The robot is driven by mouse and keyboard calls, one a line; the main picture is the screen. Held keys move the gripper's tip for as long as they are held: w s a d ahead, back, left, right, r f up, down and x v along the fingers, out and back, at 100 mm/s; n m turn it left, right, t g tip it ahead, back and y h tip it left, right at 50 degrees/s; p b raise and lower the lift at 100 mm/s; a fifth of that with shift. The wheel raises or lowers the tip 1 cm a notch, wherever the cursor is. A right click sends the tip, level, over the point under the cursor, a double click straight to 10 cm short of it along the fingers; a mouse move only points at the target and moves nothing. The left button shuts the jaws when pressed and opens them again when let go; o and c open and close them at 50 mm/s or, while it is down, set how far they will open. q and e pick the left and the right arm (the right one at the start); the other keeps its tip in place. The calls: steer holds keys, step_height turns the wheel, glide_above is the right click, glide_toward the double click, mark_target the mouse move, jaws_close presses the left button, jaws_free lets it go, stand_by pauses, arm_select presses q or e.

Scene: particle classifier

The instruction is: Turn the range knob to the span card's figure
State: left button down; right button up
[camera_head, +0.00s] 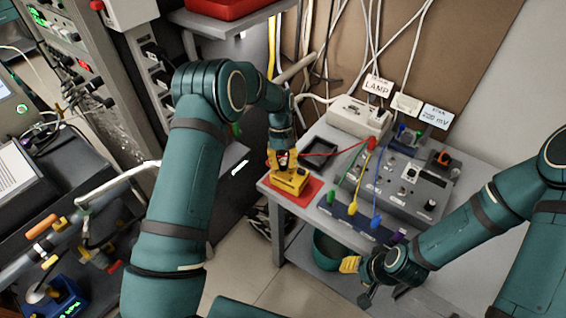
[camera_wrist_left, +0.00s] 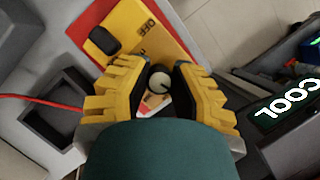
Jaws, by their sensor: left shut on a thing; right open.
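The yellow meter (camera_head: 292,184) sits on a red mat (camera_head: 310,195) at the table's near left corner. In the left wrist view the meter (camera_wrist_left: 138,25) shows a black switch (camera_wrist_left: 104,40) and the word OFF. A round pale range knob (camera_wrist_left: 159,83) with a dark mark lies between my left fingers; its setting is unreadable. My left gripper (camera_head: 283,159) is over the meter, its yellow fingers (camera_wrist_left: 160,72) shut on the knob. The span card (camera_head: 436,116) at the back reads 200 mV. My right gripper (camera_head: 357,281) is open and empty, in front of the table.
A grey panel (camera_head: 405,185) with plugs and red, yellow and blue leads stands right of the meter. A black tray (camera_head: 319,157) lies behind it. A LAMP card (camera_head: 377,87) stands on a pale box (camera_head: 357,118). A green bin (camera_head: 328,248) is below the front edge.

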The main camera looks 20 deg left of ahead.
arm_select(q)
steer(key=m+y, duration=0.1)
steer(key=m, duration=0.2)
steer(key=m+y, duration=0.1)
steer(key=m, duration=0.2)
steer(key=shift+s+f+m+g, duration=0.1)
steer(key=shift+m+g, duration=0.2)
steer(key=shift+y, duration=0.3)
steer(key=c, duration=0.8)
jaws_free()
steer(key=shift+o, duration=0.2)
